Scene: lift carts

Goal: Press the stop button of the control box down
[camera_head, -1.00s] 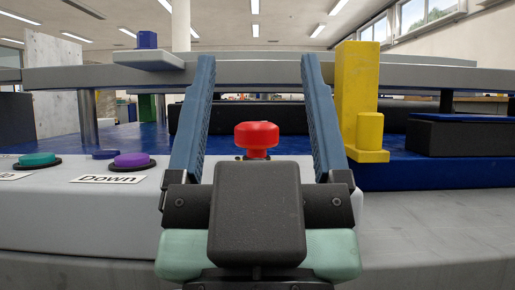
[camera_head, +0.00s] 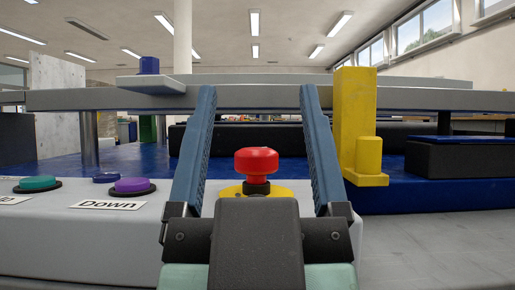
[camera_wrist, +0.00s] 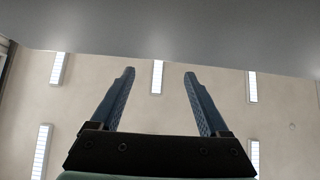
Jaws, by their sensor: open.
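The red stop button (camera_head: 256,163) stands on a yellow base (camera_head: 232,190) at the right end of the grey control box (camera_head: 110,240). It is a mushroom-shaped cap on a dark stem and looks raised. My gripper (camera_head: 256,95) is open and empty. In the head view its two blue fingers point upward on either side of the button; I cannot tell how far apart in depth they are.
A purple button (camera_head: 132,185) with a "Down" label and a teal button (camera_head: 37,183) sit left on the box. A yellow post (camera_head: 354,110) stands right. A grey bar (camera_head: 250,97) crosses behind. A dark block (camera_head: 455,160) lies at the far right.

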